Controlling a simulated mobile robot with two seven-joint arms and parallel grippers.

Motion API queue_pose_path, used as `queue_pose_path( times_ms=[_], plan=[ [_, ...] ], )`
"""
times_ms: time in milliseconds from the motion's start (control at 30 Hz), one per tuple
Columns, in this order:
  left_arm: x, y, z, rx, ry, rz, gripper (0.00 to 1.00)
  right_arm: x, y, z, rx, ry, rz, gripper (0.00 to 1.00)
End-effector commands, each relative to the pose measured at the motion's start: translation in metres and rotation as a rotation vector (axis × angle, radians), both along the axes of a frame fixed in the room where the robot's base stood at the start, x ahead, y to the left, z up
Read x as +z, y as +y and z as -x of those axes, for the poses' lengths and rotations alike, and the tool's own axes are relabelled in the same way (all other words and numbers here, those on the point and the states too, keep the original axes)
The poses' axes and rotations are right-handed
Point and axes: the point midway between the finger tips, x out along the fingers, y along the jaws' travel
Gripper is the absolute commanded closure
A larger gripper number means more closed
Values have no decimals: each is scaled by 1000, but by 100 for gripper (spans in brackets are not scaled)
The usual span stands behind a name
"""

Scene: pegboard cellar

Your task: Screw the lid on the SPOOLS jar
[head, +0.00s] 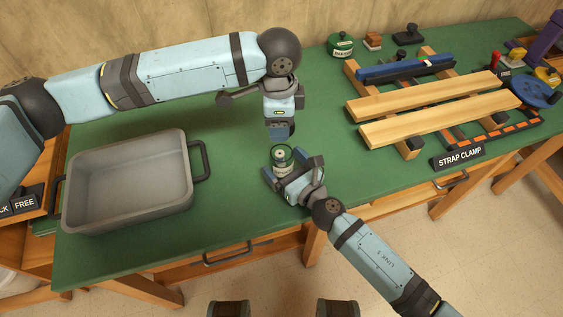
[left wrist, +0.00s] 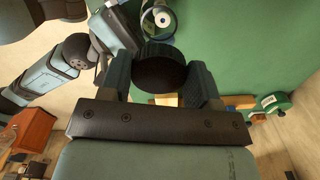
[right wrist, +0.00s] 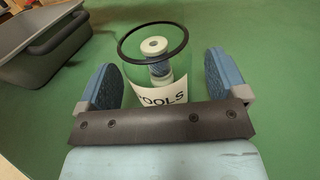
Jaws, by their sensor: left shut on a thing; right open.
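The SPOOLS jar (head: 281,158) stands upright and open on the green bench. In the right wrist view its clear glass, dark rim, partly visible label and spools (right wrist: 160,92) show. My right gripper (head: 291,174) is open, with its fingers on either side of the jar; in the right wrist view (right wrist: 165,85) I see no clear contact. My left gripper (head: 280,132) points down above the jar. It is shut on the dark round lid (left wrist: 160,72), which shows between its fingers in the left wrist view. The lid is apart from the jar.
A grey bin (head: 128,215) stands left of the jar. At right are wooden boards (head: 440,108) in a strap clamp rack with a STRAP CLAMP sign (head: 458,158). The bench around the SPOOLS jar is clear.

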Motion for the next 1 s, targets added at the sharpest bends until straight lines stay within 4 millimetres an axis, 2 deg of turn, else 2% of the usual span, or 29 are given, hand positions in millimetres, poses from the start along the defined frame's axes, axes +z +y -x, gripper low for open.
queue_pose_path(
  times_ms=[167, 467, 500, 800, 1000],
  plan=[
    [0, 0, 0, 0, 0, 0, 66, 0, 7, -11, -1, 0, 0, 9],
    [0, 0, 0, 0, 0, 0, 66, 0, 9, -12, 0, 0, 0, 9],
    [0, 0, 0, 0, 0, 0, 66, 0, 9, -12, 0, 0, 0, 11],
    [0, 0, 0, 0, 0, 0, 66, 0, 9, -12, 0, 0, 0, 80],
    [-10, 0, 1, 0, 3, -1, 66, 0, 9, -12, 0, 0, 0, 81]
  ],
)
